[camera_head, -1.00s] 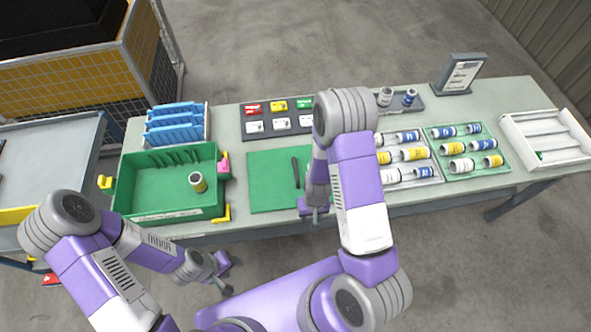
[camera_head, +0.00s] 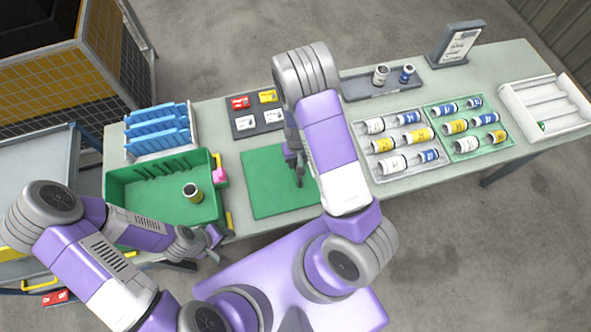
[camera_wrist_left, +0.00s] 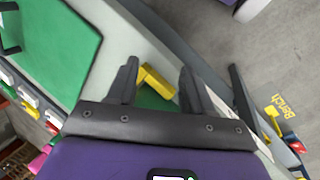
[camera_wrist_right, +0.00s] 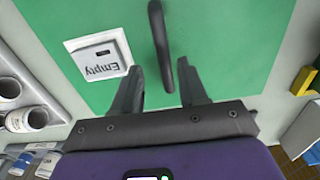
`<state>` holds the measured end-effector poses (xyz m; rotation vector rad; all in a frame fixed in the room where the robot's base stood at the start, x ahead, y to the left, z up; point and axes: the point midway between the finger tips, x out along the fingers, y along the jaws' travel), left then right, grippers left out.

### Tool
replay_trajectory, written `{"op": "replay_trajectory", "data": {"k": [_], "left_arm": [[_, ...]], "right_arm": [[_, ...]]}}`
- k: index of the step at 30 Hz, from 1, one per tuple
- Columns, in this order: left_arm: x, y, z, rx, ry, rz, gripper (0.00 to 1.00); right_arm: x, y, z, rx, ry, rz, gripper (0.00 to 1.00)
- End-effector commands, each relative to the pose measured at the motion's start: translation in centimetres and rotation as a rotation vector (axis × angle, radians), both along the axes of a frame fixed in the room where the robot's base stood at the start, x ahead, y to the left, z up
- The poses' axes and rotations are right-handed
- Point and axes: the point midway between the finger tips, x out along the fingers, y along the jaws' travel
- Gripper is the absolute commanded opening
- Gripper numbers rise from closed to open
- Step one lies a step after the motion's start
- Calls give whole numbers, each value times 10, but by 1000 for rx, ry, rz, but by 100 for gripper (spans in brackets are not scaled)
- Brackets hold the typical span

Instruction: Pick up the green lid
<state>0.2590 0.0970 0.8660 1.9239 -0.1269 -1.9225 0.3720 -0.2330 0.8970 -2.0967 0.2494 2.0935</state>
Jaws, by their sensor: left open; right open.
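The green lid (camera_head: 262,205) is a flat green panel lying on the bench, right of the green crate (camera_head: 150,213). It fills most of the right wrist view (camera_wrist_right: 235,45), with a dark bar handle (camera_wrist_right: 160,40) and a white plate reading "Empty" (camera_wrist_right: 98,58). My right gripper (camera_head: 298,182) is over the lid and open. Its fingers (camera_wrist_right: 160,90) sit either side of the handle's near end; I cannot tell whether they touch it. My left gripper (camera_head: 214,245) is open and empty at the bench's front edge by the crate; its view shows the lid (camera_wrist_left: 50,50) to one side.
A yellow bracket (camera_wrist_left: 153,82) shows near my left gripper. A can (camera_head: 192,192) is in the crate. Blue dividers (camera_head: 158,130) stand behind it. Trays of cans (camera_head: 395,163) (camera_head: 480,150) lie right of the lid; a white rack (camera_head: 545,110) is at the far right.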

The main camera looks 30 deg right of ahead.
Motion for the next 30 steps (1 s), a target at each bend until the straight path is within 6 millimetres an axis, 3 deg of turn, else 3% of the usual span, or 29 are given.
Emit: {"op": "replay_trajectory", "data": {"k": [7,17,25,30], "left_arm": [[0,0,-3,0,-1,0,51],[0,0,-3,0,-1,0,51],[0,0,-3,0,-1,0,51],[0,0,-3,0,-1,0,51]], "right_arm": [[-4,6,-37,0,2,-1,43],[-4,7,-43,0,0,1,43],[-4,6,-43,0,0,1,1],[-4,6,-43,0,0,1,0]]}}
